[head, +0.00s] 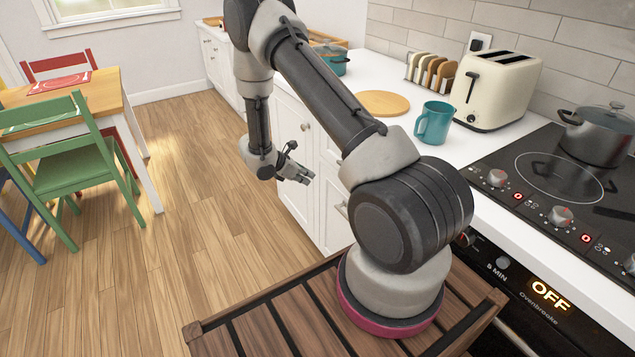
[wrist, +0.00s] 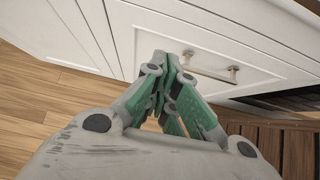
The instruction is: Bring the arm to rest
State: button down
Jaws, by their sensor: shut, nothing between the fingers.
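My gripper (head: 300,174) hangs low in the head view, beside the white cabinet fronts and below counter height. In the wrist view my gripper (wrist: 167,62) has its green-padded fingers together, with nothing between them. Behind the fingers is a white cabinet door (wrist: 215,45) with a metal handle (wrist: 215,74). My arm rises from its base on the slatted wooden top, arches over, and bends down at the elbow. I cannot tell the exact gap between the fingertips and the cabinet.
On the counter (head: 387,132) stand a teal mug (head: 434,124), a cream toaster (head: 495,90), a round wooden board (head: 382,103) and a toast rack (head: 432,70). A pot (head: 597,135) sits on the cooktop (head: 555,178). A table (head: 60,100) with chairs is at left. The wooden floor (head: 190,200) between is clear.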

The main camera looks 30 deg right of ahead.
jog(key=shift+v, duration=1.5)
jog(key=s+d+m+g, duration=0.1)
jog(key=s+m+g, duration=0.15)
jog(key=s, duration=0.35)
jog(key=s+a+r+m+t+y, duration=0.2)
jog(key=s+r+m, duration=0.3)
jog(key=s+r, duration=0.4)
jog(key=s+a+r+m+t+y, duration=0.2)
jog(key=s+r, duration=0.6)
jog(key=r, duration=0.9)
jog(key=s+a+r+m+t+y, duration=0.2)
jog(key=s+r+m+y, duration=0.3)
jog(key=r, duration=0.8)
jog(key=s+m+t, duration=0.1)
jog(key=s+m, duration=0.2)
jog(key=s, duration=0.1)
jog(key=shift+s+r, duration=0.2)
jog(key=shift+s, duration=0.1)
jog(key=shift+m, duration=0.25)
